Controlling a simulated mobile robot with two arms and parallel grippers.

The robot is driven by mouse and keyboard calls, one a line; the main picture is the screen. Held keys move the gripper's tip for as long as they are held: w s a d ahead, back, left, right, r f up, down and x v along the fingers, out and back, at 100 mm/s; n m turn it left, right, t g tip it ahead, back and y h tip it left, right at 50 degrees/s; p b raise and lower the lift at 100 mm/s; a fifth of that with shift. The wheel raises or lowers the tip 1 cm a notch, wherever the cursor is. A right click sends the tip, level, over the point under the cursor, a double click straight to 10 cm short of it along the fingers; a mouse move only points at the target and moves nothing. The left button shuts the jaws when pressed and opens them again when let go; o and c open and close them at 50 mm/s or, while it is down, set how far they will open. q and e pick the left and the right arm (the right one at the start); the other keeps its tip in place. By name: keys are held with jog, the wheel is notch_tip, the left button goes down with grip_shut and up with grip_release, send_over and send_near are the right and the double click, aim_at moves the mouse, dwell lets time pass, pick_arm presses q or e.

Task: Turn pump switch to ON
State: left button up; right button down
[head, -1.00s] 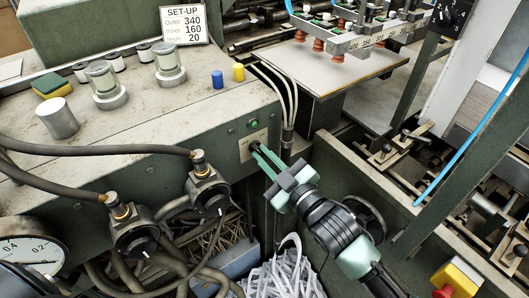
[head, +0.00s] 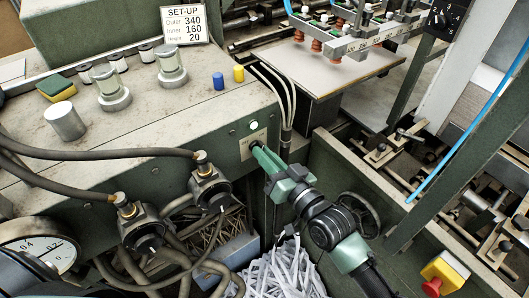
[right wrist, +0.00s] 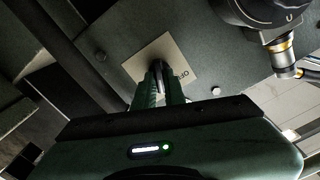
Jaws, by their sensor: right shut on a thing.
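The pump switch (right wrist: 159,70) sits on a small pale label plate (head: 246,151) on the front of the green cabinet. Part of the lettering, seemingly "OF", shows on the plate in the right wrist view. My right gripper (head: 258,151) reaches the plate from the lower right. Its fingers (right wrist: 159,92) are shut on the switch's knob and hide most of it, so I cannot read its exact position. My left gripper is not in view.
Two black regulators (head: 209,190) with thick hoses stand left of my right gripper, with a pressure gauge (head: 38,247) further left. Shredded paper (head: 277,275) lies below. A handwheel (head: 358,212) is to the right, and a red button on a yellow box (head: 445,272) is at lower right.

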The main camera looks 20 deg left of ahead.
jog(key=shift+f+m, duration=0.1)
jog(key=shift+m, duration=1.9)
jog(key=c, duration=1.5)
grip_release()
jog(key=shift+d, duration=0.1)
jog(key=b+v, duration=0.1)
jog(key=v, duration=0.6)
jog(key=shift+s+d, duration=0.25)
jog(key=shift+d, duration=0.05)
